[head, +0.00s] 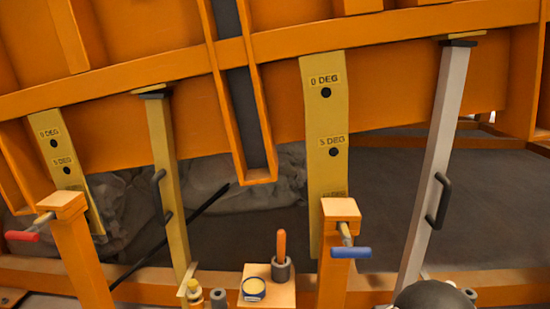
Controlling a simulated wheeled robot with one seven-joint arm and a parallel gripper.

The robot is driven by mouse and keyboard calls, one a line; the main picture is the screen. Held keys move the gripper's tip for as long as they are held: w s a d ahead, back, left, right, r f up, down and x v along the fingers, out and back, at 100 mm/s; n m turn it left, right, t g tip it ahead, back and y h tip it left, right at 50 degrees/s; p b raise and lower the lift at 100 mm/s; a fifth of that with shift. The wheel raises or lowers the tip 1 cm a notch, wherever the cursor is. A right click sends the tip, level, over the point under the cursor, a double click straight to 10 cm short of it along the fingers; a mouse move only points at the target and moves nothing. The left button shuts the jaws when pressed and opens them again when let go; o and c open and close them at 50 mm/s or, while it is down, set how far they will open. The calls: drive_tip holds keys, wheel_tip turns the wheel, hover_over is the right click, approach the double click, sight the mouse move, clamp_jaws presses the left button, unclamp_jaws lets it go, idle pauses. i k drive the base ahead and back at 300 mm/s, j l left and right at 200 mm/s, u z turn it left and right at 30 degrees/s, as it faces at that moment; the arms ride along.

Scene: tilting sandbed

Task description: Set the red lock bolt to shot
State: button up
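The red lock bolt (22,237) is at the far left, on the head of an orange post (82,262). Its red handle points left, and a short metal shank runs from it towards the post head. Beside and behind the post hangs a yellow plate (72,187) with dark holes marked 0 DEG and 5 DEG; its lower part is partly hidden by the post. I cannot tell whether the bolt's tip sits in a hole. No gripper fingers show; a dark rounded shape at the bottom right may be part of my arm.
A blue-handled bolt (351,253) sits on a second post beside another marked plate (325,125). A yellow prop (167,185) and a grey prop (432,165) with black handles slant beneath the orange bed frame (400,28). A small stand (285,294) holds a tin and wooden-handled tool.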

sight(29, 235)
drive_tip(key=u, duration=1.9)
